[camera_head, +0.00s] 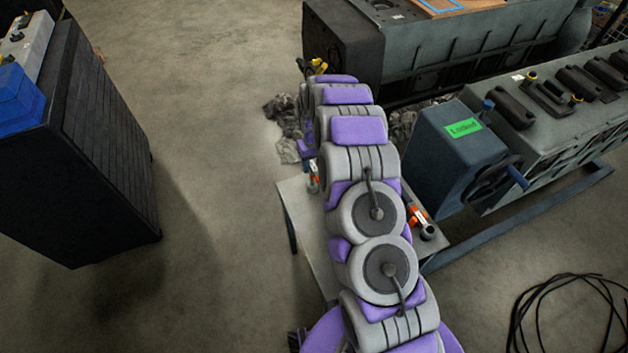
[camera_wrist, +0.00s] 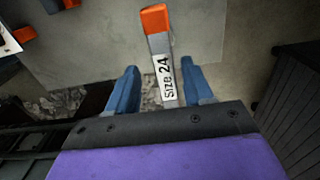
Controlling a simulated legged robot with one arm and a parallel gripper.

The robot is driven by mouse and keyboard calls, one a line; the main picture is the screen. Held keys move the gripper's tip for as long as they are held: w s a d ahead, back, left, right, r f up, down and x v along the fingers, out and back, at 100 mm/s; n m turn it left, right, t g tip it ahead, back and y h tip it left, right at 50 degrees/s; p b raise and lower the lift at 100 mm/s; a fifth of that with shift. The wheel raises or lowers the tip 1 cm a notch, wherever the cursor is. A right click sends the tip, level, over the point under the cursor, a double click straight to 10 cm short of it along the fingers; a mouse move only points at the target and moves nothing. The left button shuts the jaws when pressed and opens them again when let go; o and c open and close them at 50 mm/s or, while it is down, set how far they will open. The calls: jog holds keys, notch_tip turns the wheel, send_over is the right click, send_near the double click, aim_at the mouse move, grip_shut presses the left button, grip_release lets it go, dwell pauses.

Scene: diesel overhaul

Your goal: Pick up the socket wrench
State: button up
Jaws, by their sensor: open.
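A socket wrench (camera_wrist: 160,45) with a grey shaft, an orange end and a "Size 24" label shows in the wrist view. My gripper (camera_wrist: 161,74) is open, with one blue finger on each side of the labelled shaft. Gaps show between the fingers and the shaft. The lower end of the wrench is hidden behind my gripper's body. In the head view, an orange-marked tool (camera_head: 314,178) shows at the left edge of the small table, partly behind my arm. My gripper is mostly hidden there by my arm.
The small grey table (camera_head: 298,212) also holds another orange-marked tool (camera_head: 418,214) right of my arm. A blue-grey box with a green label (camera_head: 464,128) and handwheel stands to the right. A dark cabinet (camera_head: 85,150) stands left, with open floor between.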

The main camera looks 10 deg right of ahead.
aim_at(312, 178)
jog(key=f, duration=0.1)
jog(key=a+f, duration=0.1)
jog(key=f, duration=0.1)
jog(key=shift+d, duration=0.35)
jog(key=c, duration=0.7)
jog(key=shift+a, duration=0.3)
grip_shut()
jog(key=shift+d, duration=0.1)
